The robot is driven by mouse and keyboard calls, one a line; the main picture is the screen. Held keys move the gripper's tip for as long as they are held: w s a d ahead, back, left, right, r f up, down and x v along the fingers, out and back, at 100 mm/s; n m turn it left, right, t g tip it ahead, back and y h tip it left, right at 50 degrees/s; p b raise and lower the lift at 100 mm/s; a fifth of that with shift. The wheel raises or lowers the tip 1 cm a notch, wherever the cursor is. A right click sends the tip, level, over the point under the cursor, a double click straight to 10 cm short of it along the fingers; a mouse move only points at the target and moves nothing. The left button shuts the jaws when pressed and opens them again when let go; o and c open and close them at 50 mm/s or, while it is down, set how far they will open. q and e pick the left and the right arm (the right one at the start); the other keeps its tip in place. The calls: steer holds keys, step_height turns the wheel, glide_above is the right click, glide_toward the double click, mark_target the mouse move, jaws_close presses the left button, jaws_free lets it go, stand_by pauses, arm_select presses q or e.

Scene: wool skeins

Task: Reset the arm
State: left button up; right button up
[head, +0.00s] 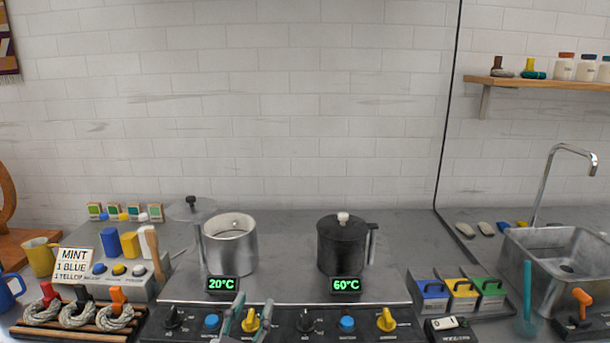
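My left gripper (252,304) shows at the bottom edge, left of the middle, in the head view. Its two grey-green fingers stand apart, with a yellow knob (251,320) of the stove panel seen between them. I cannot tell whether they touch the knob. Nothing is held up in the gripper, and the rest of the arm is out of view. My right gripper is not in view.
An open steel pot (230,246) stands behind the 20°C display (221,284). A lidded black pot (342,246) stands behind the 60°C display (345,286). Wool skeins (77,314) lie at left. A sink (560,262) is at right.

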arm_select(q)
steer(key=s+a+f+n+g+y, duration=0.1)
steer(key=s+a+f+g+y, duration=0.15)
steer(key=f, duration=0.35)
steer(key=s+a+f+n+g+y, duration=0.1)
steer(key=s+a+f+g, duration=0.15)
steer(key=f, duration=0.35)
steer(key=s+a+f+g, duration=0.3)
steer(key=s+f+g, duration=0.3)
steer(key=s, duration=0.5)
steer(key=s+a+f+g, duration=0.4)
steer(key=s+f+g, duration=0.1)
steer(key=s+f, duration=0.45)
step_height(320, 180, down, 21)
steer(key=s+p, duration=0.1)
steer(key=p, duration=0.1)
steer(key=s+a+f+g+p, duration=0.2)
steer(key=s+f, duration=1.4)
steer(key=s, duration=0.1)
steer(key=shift+s+a, duration=0.25)
steer(key=shift+y, duration=0.25)
